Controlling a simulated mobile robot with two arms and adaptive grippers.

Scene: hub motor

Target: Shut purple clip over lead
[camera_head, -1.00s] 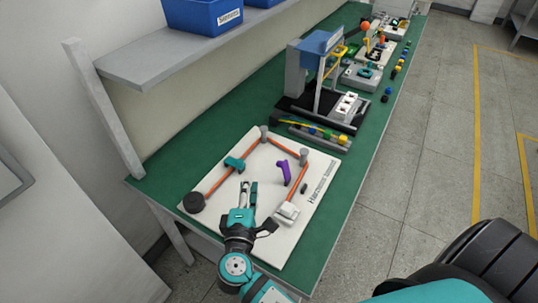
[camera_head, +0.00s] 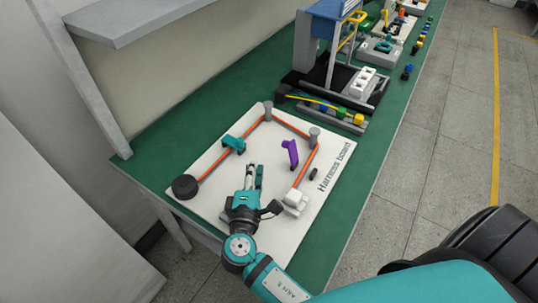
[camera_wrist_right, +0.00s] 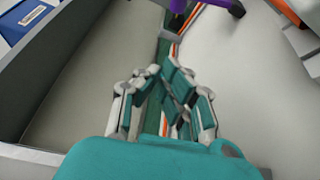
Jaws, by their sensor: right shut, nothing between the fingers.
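The purple clip (camera_head: 291,153) stands up from the white harness board, left of the right-hand run of the orange lead (camera_head: 305,167), and looks open. A small dark piece (camera_head: 313,174) sits on the other side of that run. My right gripper (camera_head: 254,169) is shut and empty above the board, left of the clip and apart from it. In the right wrist view its fingertips (camera_wrist_right: 165,75) are together, and a bit of purple (camera_wrist_right: 180,5) shows at the top edge. My left gripper is not in view.
The harness board (camera_head: 225,183) lies on the green bench (camera_head: 170,145). The lead bends round grey posts, from a black disc (camera_head: 185,187) to a white connector (camera_head: 295,201). A teal clip (camera_head: 234,145) sits on its left run. A tray of coloured parts (camera_head: 325,108) stands behind.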

